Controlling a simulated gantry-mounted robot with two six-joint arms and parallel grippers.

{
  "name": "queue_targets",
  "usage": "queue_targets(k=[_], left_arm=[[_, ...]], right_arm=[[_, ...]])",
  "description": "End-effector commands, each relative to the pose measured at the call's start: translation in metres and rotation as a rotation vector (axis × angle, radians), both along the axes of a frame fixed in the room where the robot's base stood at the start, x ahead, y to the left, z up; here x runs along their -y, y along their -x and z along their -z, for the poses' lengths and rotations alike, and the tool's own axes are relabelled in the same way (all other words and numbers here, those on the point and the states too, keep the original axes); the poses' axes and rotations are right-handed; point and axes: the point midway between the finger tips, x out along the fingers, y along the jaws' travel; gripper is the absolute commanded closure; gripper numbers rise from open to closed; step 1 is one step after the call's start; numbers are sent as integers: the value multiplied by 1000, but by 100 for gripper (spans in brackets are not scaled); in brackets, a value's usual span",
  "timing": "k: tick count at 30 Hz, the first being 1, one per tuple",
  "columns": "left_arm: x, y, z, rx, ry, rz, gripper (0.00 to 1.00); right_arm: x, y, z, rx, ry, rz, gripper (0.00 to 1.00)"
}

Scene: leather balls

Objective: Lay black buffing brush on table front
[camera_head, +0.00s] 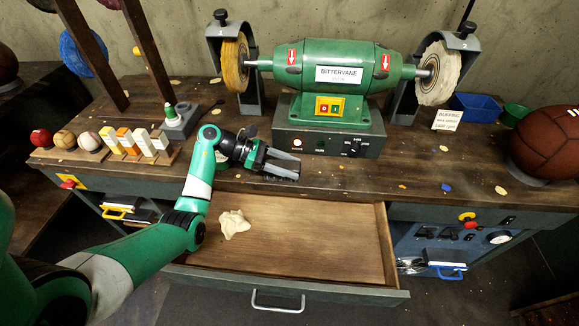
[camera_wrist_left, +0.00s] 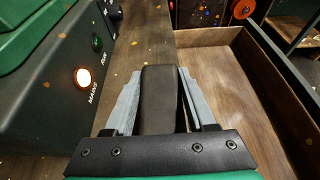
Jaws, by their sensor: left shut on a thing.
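My left gripper (camera_head: 284,165) is shut on the black buffing brush (camera_wrist_left: 160,98), a dark slab with rounded corners that sits between the two grey fingers in the left wrist view. In the head view the brush is mostly hidden by the fingers. The gripper is over the wooden table's front strip (camera_head: 345,182), just in front of the grinder's base and behind the open drawer. I cannot tell whether the brush touches the wood. My right gripper is not in view.
The green bench grinder (camera_head: 333,68) with two buffing wheels stands behind. The open drawer (camera_head: 310,245) holds a crumpled pale cloth (camera_head: 234,224). Small balls and colored bars line a rack (camera_head: 105,156) at left. A brown leather ball (camera_head: 548,145) sits at right. The front strip right of the gripper is mostly clear.

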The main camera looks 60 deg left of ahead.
Motion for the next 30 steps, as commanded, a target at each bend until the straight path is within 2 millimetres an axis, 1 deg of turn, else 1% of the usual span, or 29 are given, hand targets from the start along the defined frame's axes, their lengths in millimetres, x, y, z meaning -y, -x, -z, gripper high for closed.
queue_targets(k=[1,3,6,14,17,20,24,30], left_arm=[[0,0,2,0,0,0,43],[0,0,1,0,0,0,30],[0,0,1,0,0,0,14],[0,0,0,0,0,0,14],[0,1,-6,0,0,0,14],[-8,13,-13,1,1,-4,14],[-25,40,-27,0,0,-6,14],[-46,77,-43,1,0,-4,14]], right_arm=[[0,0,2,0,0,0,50],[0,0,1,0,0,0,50],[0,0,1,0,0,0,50],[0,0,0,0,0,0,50],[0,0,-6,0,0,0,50],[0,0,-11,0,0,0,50],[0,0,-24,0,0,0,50],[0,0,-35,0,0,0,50]])
